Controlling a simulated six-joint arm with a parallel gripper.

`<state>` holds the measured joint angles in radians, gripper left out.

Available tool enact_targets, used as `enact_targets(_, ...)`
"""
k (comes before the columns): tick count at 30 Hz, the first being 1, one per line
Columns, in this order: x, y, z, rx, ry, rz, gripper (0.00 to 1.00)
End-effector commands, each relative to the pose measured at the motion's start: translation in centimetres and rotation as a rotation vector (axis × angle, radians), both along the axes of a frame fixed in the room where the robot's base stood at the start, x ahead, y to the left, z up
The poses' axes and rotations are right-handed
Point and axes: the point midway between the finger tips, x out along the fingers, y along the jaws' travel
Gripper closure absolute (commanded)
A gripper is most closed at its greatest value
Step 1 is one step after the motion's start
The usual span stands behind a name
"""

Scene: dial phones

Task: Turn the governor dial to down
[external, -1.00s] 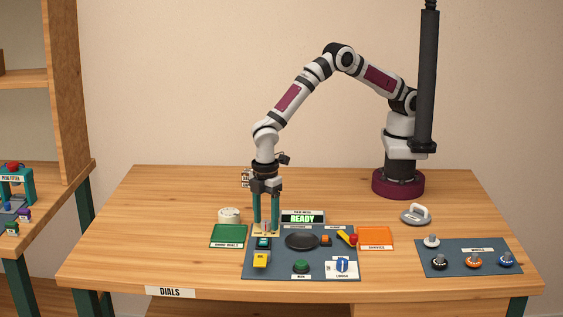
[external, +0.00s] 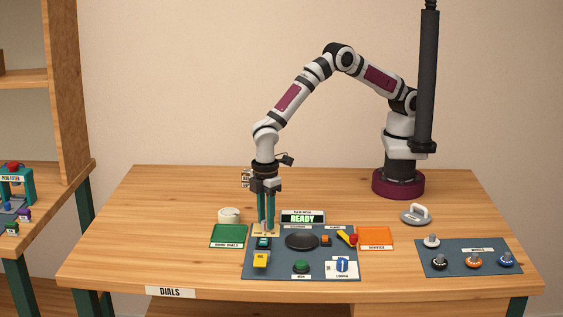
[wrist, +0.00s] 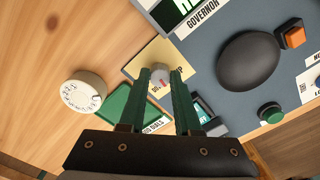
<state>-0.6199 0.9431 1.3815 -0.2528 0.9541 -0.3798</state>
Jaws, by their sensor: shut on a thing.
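A small grey dial knob (wrist: 160,72) with a red mark stands on a cream plate (wrist: 143,54). The plate's lettering is partly hidden; a "P" shows at its right side. A GOVERNOR label (wrist: 203,20) lies just beyond the plate. My gripper (wrist: 161,77) points down with its two green fingers shut on the knob, one on each side. In the external view my gripper (external: 266,228) is at the back left of the blue-grey panel, and its fingers mostly hide the knob.
A black dome (external: 302,241) stands right of my fingers, below the READY display (external: 303,217). A dark teal switch (external: 263,243) sits close in front. A green tray (external: 229,236) and a round white dial (external: 229,214) are at the left. An orange tray (external: 376,238) is at the right.

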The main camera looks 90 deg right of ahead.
Motion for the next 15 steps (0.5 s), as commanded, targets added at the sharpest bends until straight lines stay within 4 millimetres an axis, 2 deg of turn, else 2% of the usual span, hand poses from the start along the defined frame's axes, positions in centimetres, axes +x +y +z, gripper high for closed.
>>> enact_targets(15,0.06,0.04,0.0,0.001,-0.002,-0.415,1.0)
